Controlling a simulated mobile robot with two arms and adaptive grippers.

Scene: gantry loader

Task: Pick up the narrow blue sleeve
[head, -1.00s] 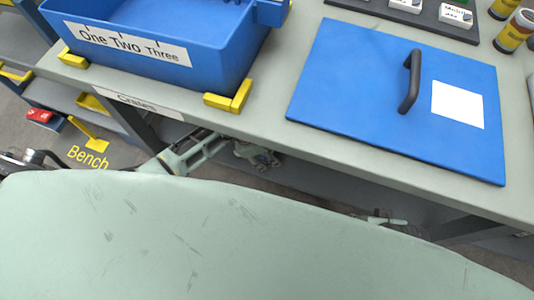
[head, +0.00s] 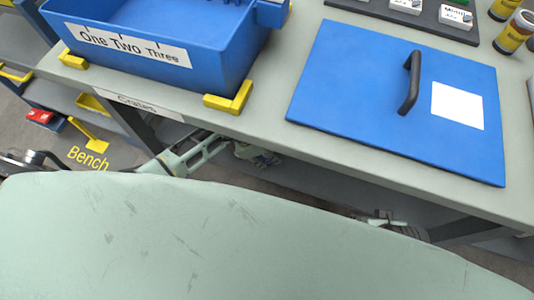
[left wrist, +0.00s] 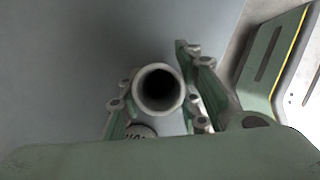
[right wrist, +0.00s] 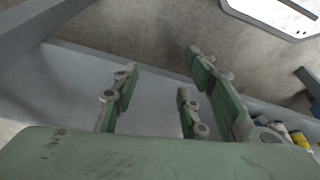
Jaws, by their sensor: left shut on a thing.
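My left gripper (left wrist: 157,92) is shut on a pale grey, round, hollow tube (left wrist: 158,67). In the left wrist view I look into its dark bore, with a finger on either side. I cannot make out a narrow blue sleeve, nor tell whether this tube is blue on its outside. In the head view my left gripper (head: 260,157) is small and partly shaded below the bench edge, with a bluish patch at its tip. My right gripper (right wrist: 165,85) is open and empty; in the head view it is mostly hidden behind my body.
The bench (head: 270,128) holds a blue crate (head: 215,75) labelled "One Two Three" between yellow corner stops (head: 230,98). A blue lid (head: 350,85) with a dark handle (head: 411,83) lies to its right. Amber bottles (head: 514,33) stand at the far right.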

